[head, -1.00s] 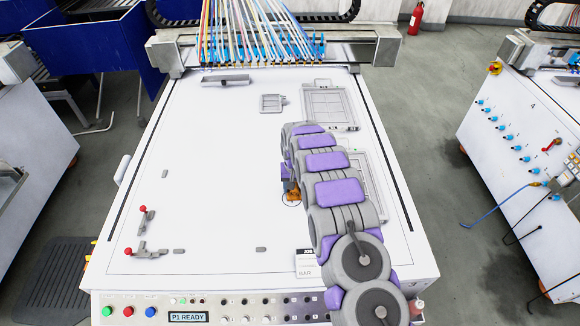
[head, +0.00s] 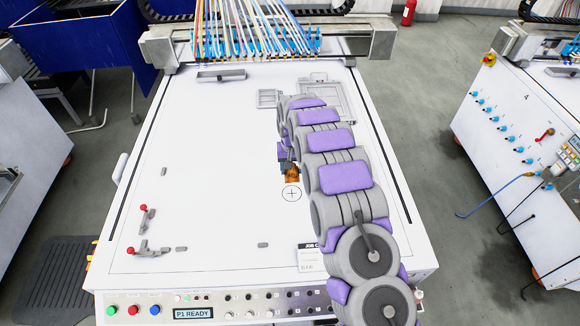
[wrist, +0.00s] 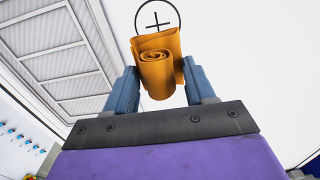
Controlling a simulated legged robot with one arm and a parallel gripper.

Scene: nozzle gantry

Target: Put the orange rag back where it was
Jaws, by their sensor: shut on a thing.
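The orange rag (wrist: 156,62) is a rolled cloth, seen end-on in the wrist view between the two blue-grey fingers of my gripper (wrist: 162,88). My gripper is shut on it. In the head view the rag (head: 291,173) shows as a small orange patch beside my gripper (head: 287,165), partly covered by my arm. A black circle with a cross (head: 292,194) is marked on the white table (head: 220,150), just on the near side of the rag. In the wrist view the circle (wrist: 157,18) is partly hidden behind the rag. I cannot tell whether the rag touches the table.
Grey frames (head: 325,92) lie at the table's back right, partly behind my arm. Red-knobbed clamps (head: 146,249) stand at the front left. A gantry with coloured tubes (head: 255,35) spans the back. The table's middle and left are mostly clear.

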